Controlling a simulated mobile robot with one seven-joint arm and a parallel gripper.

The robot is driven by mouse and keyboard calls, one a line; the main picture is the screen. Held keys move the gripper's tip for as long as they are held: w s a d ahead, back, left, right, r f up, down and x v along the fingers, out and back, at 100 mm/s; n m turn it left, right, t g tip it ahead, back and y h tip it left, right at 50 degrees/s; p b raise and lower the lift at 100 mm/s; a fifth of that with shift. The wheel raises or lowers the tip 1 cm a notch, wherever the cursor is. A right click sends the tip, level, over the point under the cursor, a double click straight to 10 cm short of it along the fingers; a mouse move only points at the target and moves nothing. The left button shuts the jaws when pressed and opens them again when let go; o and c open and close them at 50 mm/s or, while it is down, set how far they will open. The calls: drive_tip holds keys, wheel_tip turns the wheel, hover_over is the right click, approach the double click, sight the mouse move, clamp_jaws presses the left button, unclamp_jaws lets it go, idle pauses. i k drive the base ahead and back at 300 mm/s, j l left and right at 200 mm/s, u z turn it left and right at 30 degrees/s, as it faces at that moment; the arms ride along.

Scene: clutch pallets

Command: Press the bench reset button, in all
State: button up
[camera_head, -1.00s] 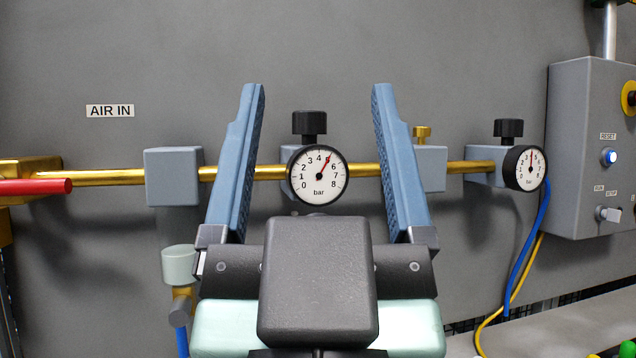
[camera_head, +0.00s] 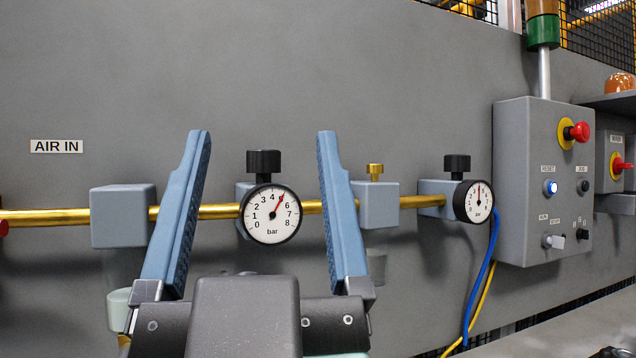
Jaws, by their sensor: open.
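The reset button (camera_head: 550,187) is a small round button glowing blue-white, under a RESET label on the grey control box (camera_head: 515,225) at the right. My gripper (camera_head: 263,136) is open and empty, its two blue fingers pointing up and well apart. It is left of the control box, and a round pressure gauge (camera_head: 271,214) shows between its fingers. Nothing covers the reset button.
The box also carries a red emergency button (camera_head: 577,132), a black button (camera_head: 584,186) and a selector switch (camera_head: 553,241). A brass pipe (camera_head: 50,217) with regulators and a second gauge (camera_head: 474,201) runs along the grey wall.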

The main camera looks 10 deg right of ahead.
sight(551, 187)
drive_tip(key=z, duration=1.15)
